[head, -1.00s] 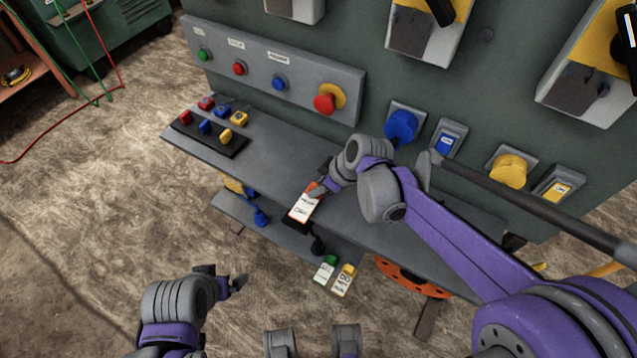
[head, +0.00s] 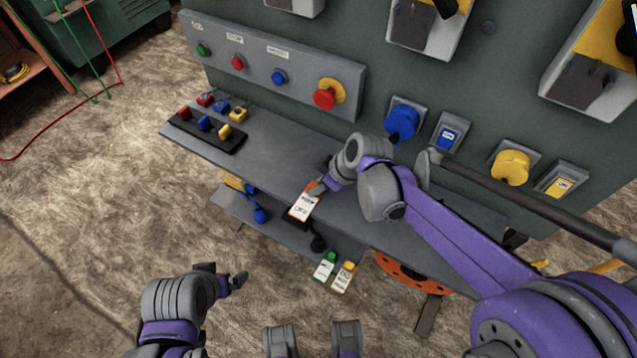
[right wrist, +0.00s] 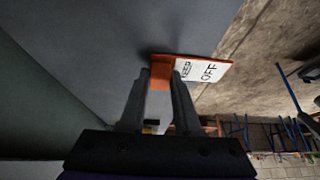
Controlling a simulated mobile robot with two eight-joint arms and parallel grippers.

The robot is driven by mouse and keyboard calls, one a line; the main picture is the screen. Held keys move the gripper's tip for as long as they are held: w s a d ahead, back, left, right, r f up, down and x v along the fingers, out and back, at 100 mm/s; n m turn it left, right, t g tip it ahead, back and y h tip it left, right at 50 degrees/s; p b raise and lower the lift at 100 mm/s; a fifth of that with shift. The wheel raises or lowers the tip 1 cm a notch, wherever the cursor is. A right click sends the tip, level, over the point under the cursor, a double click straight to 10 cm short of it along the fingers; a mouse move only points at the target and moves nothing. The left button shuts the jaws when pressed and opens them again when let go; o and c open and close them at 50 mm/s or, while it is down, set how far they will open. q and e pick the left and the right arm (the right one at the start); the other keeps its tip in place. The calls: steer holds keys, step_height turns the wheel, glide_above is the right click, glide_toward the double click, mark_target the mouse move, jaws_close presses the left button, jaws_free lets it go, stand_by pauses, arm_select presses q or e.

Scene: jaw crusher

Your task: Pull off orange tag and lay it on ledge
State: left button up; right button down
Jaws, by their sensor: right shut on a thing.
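The orange tag (head: 302,207), white-faced with dark lettering and an orange border, is at the front edge of the grey ledge (head: 290,160). My right gripper (head: 317,187) is shut on its orange end. In the right wrist view the tag (right wrist: 208,71) reads "KEEP OFF"; its orange end is between the fingertips (right wrist: 160,78), and its white part reaches past the ledge edge. I cannot tell whether the tag touches the ledge. My left gripper (head: 238,281) is low in front, away from the ledge, its opening unclear.
A black rack (head: 208,136) with coloured padlocks stands at the ledge's left end. A lower shelf (head: 250,220) holds blue and black items, with green and yellow tags (head: 343,277) at its right. Buttons and knobs line the panel behind. The ledge's middle is clear.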

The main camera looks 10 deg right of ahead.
steer(key=c, duration=0.5)
jaws_free()
steer(key=shift+c, duration=0.2)
arm_select(q)
step_height(320, 180, up, 3)
steer(key=shift+f+p, duration=0.2)
steer(key=shift+p, duration=1)
arm_select(e)
steer(key=v, duration=1)
steer(key=shift+s+r, duration=0.2)
steer(key=shift+r, duration=0.15)
steer(key=shift+d, duration=0.1)
arm_select(q)
step_height(320, 180, up, 12)
steer(key=w+p, duration=0.2)
steer(key=p, duration=0.8)
steer(key=shift+f+t, duration=0.15)
steer(key=shift+t, duration=0.15)
arm_select(e)
steer(key=s+d+r+m+t+h, duration=0.1)
steer(key=s+d+m, duration=0.3)
steer(key=s, duration=0.4)
steer(key=s+d+r+m+t+h, duration=0.1)
steer(key=s+d+r+m+h, duration=0.2)
steer(key=s, duration=0.5)
steer(key=d+r+m, duration=0.1)
steer(key=d+m, duration=0.1)
steer(key=m, duration=0.1)
steer(key=shift+r+m+h, duration=0.3)
steer(key=shift+m, duration=0.1)
